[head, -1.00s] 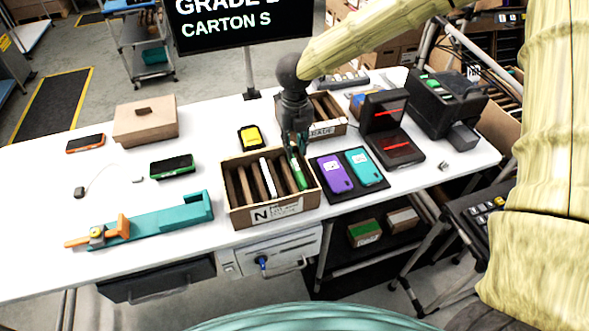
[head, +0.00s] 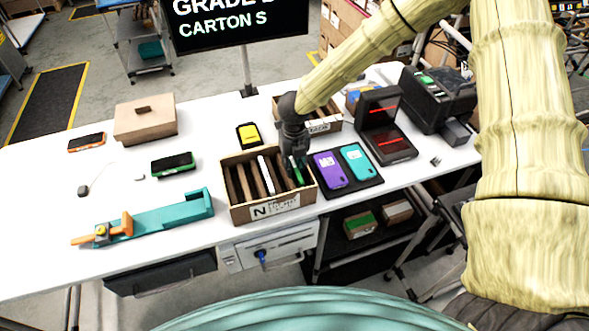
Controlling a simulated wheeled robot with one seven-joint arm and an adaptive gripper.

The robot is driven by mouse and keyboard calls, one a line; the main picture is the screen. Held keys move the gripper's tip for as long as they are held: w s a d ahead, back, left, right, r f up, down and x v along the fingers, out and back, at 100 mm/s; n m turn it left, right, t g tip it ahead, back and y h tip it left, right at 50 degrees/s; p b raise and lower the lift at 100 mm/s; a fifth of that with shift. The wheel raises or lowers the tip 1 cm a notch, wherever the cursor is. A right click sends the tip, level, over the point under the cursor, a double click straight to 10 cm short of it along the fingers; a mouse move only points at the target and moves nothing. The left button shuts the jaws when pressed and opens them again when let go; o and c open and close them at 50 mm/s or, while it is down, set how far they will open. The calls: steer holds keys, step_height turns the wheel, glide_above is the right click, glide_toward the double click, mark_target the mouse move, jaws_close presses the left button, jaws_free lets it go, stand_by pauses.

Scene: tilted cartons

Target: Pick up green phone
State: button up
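A green phone (head: 297,174) stands on edge in the right end of an open cardboard carton (head: 278,206). My gripper (head: 295,158) points down at the phone's top end and hides part of it. The fingertips are small and dark here, so I cannot tell whether they are closed on the phone. Another phone with a green edge and dark screen (head: 172,165) lies flat on the table to the left.
The carton has brown dividers and a white phone (head: 265,175). A purple phone (head: 330,168) and a teal phone (head: 358,165) lie on a dark mat right of it. A teal fixture (head: 165,221) is front left. Another carton (head: 322,127) stands behind my gripper.

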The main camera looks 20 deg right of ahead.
steer(key=shift+f, duration=0.1)
jaws_close()
stand_by(0.3)
